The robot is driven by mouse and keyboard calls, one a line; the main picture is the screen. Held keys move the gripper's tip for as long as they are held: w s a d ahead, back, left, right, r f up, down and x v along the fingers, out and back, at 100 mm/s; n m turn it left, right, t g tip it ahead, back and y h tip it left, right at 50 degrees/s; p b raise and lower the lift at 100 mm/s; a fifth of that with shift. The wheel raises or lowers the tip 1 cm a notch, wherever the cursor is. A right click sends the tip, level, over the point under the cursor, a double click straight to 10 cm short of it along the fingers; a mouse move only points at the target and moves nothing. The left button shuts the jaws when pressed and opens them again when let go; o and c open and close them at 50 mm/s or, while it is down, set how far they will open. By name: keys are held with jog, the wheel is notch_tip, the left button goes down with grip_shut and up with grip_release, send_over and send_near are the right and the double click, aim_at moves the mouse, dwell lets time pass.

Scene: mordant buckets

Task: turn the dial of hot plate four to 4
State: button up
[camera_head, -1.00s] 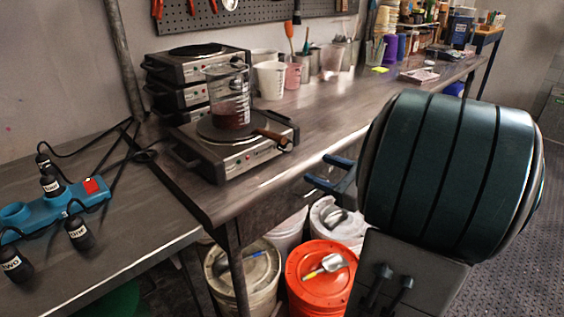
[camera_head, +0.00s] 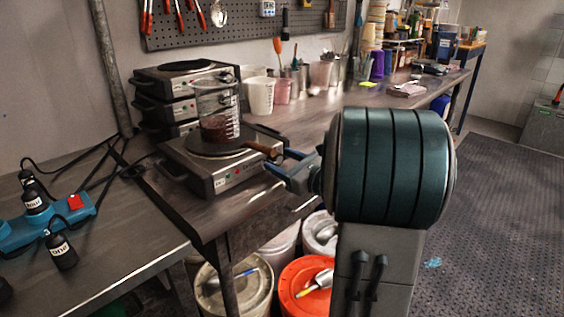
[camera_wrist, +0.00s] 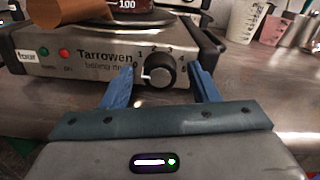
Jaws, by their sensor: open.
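Hot plate four (camera_head: 200,172) stands at the near end of the bench; it also shows in the wrist view (camera_wrist: 95,72). Its black dial (camera_wrist: 160,71) is on the front panel, with the numbers 1 to 4 around its top. The dial's white pointer faces left, below the 1. My gripper (camera_wrist: 162,76) is open, with one blue finger on each side of the dial. I cannot tell whether either finger touches it. In the head view my gripper (camera_head: 277,163) is at the front right of the hot plate, and the dial is hidden.
A glass beaker (camera_head: 218,124) of dark liquid stands on the hot plate. A brown handle (camera_head: 260,149) sticks out over its front edge. More hot plates (camera_head: 186,86) are stacked behind. A blue power strip (camera_head: 72,212) lies at left. Buckets, including an orange one (camera_head: 290,283), stand below.

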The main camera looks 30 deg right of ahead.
jog(key=shift+w+a, duration=0.15)
jog(key=shift+w, duration=0.1)
jog(key=c, duration=1)
